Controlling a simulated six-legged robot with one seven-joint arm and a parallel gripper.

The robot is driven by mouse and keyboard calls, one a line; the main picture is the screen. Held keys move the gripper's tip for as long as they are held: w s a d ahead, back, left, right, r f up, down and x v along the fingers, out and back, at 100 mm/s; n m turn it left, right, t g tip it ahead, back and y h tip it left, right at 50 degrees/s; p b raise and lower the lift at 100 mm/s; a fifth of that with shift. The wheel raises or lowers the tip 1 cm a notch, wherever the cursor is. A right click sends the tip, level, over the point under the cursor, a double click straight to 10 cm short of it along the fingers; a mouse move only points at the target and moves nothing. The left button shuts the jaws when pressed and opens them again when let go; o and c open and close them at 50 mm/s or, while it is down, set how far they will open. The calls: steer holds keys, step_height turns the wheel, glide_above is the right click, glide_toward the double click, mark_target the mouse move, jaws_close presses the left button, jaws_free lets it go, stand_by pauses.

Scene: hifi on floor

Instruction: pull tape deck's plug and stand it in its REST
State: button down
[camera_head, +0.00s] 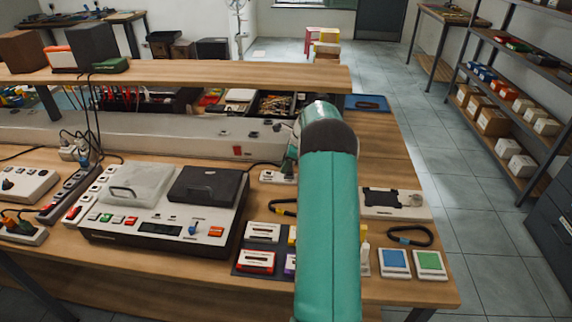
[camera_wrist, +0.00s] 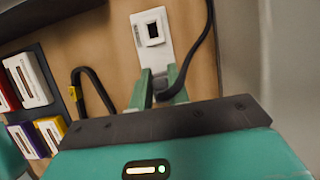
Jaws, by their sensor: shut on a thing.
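The tape deck (camera_head: 140,229), pale with a dark lid and coloured buttons, sits on the bench at left of centre in the head view. My gripper (camera_wrist: 160,90) is shut on a dark plug (camera_wrist: 166,95) in the wrist view, mostly hidden between the fingers and the hand. A black cable (camera_wrist: 207,42) curves up from there. Just beyond the fingertips is a white block with a dark square opening (camera_wrist: 141,21). It also shows in the head view (camera_head: 270,178), left of my arm. I cannot tell whether the plug touches it. My arm hides the fingertips in the head view.
Cassettes (camera_head: 257,262) lie in a dark tray right of the deck. A yellow-marked cable loop (camera_wrist: 90,85) lies near the block. A power strip (camera_head: 66,192) with plugs is at left. A raised shelf (camera_head: 200,76) crosses behind.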

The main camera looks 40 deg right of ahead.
steer(key=shift+f, duration=0.35)
stand_by(0.3)
steer(key=c, duration=1.3)
jaws_free()
steer(key=shift+o, duration=0.2)
steer(key=shift+r, duration=0.1)
steer(key=w+a+v, duration=0.1)
steer(key=v, duration=1.7)
steer(key=shift+w+r, duration=0.2)
steer(key=shift+r, duration=0.3)
